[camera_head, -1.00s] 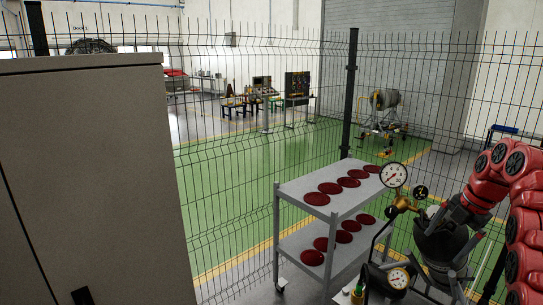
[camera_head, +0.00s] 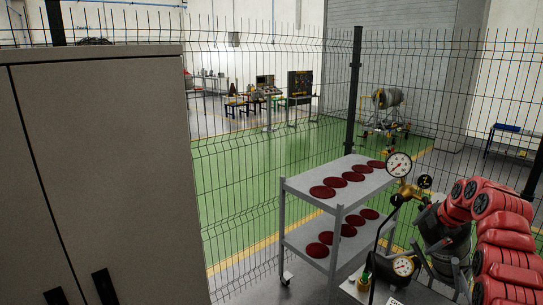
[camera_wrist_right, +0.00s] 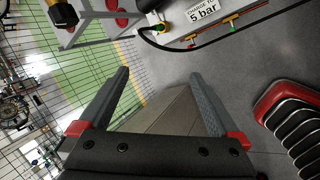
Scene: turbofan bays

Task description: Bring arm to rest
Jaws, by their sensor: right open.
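My right arm (camera_head: 490,215), red with black joint caps, is bent at the right edge of the head view, beside the gas regulator with its dials. In the right wrist view my right gripper (camera_wrist_right: 160,76) is open. Its two dark fingers stand apart with nothing between them, with grey floor and a grey-brown boxy surface beyond. In the head view the hand is hard to tell from the dark parts near the regulator. My left arm and gripper are out of view.
A grey cabinet (camera_head: 105,150) fills the left. A grey two-shelf cart (camera_head: 300,183) holds several dark red discs (camera_head: 322,192). A pressure gauge (camera_head: 398,165) stands close to my right arm. Wire fencing (camera_head: 240,150) runs behind; a sign reading 5 bar (camera_wrist_right: 203,12) shows in the wrist view.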

